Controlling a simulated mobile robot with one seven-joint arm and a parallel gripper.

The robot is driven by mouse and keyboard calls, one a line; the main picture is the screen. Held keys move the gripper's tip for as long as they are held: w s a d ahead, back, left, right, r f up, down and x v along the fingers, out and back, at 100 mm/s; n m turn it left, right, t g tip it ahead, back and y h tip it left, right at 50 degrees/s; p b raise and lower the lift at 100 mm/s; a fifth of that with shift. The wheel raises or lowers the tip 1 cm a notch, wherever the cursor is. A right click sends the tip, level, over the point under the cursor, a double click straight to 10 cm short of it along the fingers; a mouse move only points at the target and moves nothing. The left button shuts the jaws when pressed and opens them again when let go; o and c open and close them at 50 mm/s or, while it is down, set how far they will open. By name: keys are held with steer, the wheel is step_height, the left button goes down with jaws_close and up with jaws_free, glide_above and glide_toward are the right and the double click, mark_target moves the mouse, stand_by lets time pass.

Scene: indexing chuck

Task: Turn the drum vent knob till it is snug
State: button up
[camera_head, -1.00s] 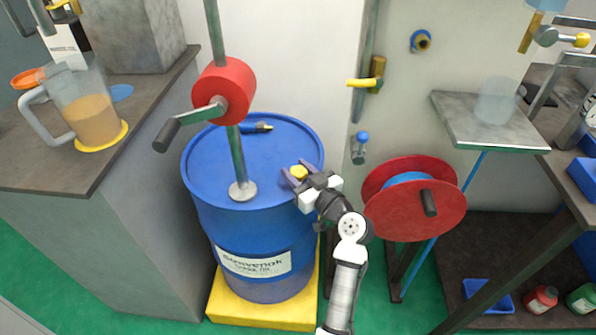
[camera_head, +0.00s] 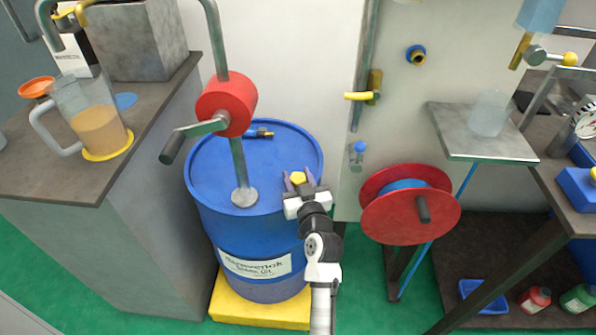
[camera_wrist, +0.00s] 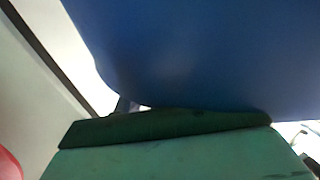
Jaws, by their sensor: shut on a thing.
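The blue drum (camera_head: 255,228) stands upright on a yellow base (camera_head: 262,306). The yellow vent knob (camera_head: 298,177) sits on the drum's top near its right edge. My gripper (camera_head: 299,181) is at the knob, with a finger on either side, and is shut on it. The knob's lower part and its seat are hidden by the fingers. In the wrist view a large blue surface, likely the drum (camera_wrist: 200,55), fills the upper part, and neither the knob nor the fingertips can be made out there.
A red hand pump (camera_head: 227,103) with a crank rises from the drum top, left of my gripper. A red reel (camera_head: 408,205) stands close on the right. A counter with a jug (camera_head: 93,120) is at left.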

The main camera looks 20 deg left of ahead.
steer(key=shift+r+m+t+h+p, duration=0.25)
steer(key=shift+m+t+h+p, duration=0.55)
steer(key=shift+p, duration=1.15)
steer(key=shift+f+h+p, duration=0.25)
steer(key=shift+h+p, duration=0.35)
steer(key=shift+p, duration=0.3)
steer(key=o, duration=0.9)
steer(key=shift+o, duration=0.2)
